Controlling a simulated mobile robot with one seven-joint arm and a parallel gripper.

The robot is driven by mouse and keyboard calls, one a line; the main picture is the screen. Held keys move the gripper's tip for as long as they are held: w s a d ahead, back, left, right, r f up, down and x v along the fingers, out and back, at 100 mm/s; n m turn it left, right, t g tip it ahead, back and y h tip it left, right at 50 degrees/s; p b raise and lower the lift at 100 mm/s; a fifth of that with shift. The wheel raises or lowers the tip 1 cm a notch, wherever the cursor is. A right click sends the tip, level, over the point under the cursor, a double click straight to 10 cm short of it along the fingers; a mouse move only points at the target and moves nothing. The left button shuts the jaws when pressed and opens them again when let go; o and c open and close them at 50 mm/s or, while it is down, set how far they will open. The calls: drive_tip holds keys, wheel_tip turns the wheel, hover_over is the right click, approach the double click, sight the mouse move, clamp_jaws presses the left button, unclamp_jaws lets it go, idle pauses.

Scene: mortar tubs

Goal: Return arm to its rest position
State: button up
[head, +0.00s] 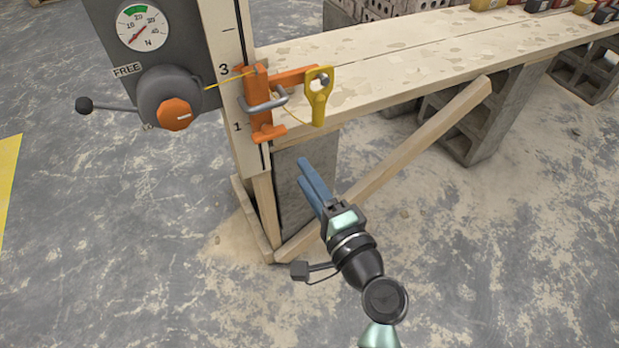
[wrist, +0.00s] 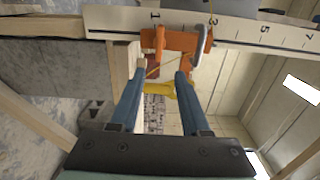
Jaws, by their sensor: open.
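My gripper (head: 304,171) is in front of and below the wooden bench end in the head view. Its two blue fingers point up and away, and nothing is held between them. In the wrist view my gripper (wrist: 160,75) has its fingers apart. Beyond them are an orange bracket (wrist: 158,40) and a yellow piece (wrist: 159,88), seen between the fingers. In the head view the orange bracket (head: 258,82) is on the numbered upright post, with a grey metal loop. The yellow piece (head: 319,95) with an eye hangs at the bench edge, apart from my fingers.
A grey box with a dial gauge (head: 141,26) and orange-centred knob (head: 174,114) stands at the left. A plank bench (head: 400,60) runs to the right, with a slanted wooden brace (head: 400,160) near my gripper. The concrete floor (head: 130,260) is clear lower left.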

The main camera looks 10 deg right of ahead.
drive_tip(key=shift+s+d, duration=0.1)
drive_tip(key=shift+s, duration=0.35)
drive_tip(key=w+a+r+n+t, duration=0.15)
drive_tip(key=r+n, duration=0.25)
drive_tip(key=r, duration=0.6)
drive_tip(key=a+r+n+t+h, duration=0.15)
drive_tip(key=r+n, duration=0.25)
drive_tip(key=r, duration=0.5)
drive_tip(key=a+r+n+t, duration=0.1)
drive_tip(key=a+r+n, duration=0.15)
drive_tip(key=r, duration=0.75)
drive_tip(key=s+r+n+t+h+p, duration=0.1)
drive_tip(key=s+r+n+t+h, duration=0.15)
drive_tip(key=s+r, duration=0.65)
drive_tip(key=s+r+n+t+h, duration=0.2)
drive_tip(key=s+r+t, duration=0.25)
drive_tip(key=r, duration=0.75)
wheel_tip(320, 180, up, 31)
drive_tip(key=w+p, duration=0.1)
drive_tip(key=p, duration=3)
drive_tip(key=shift+a+g+p, duration=0.15)
drive_tip(key=shift+g+p, duration=0.25)
drive_tip(key=shift+w+f, duration=0.1)
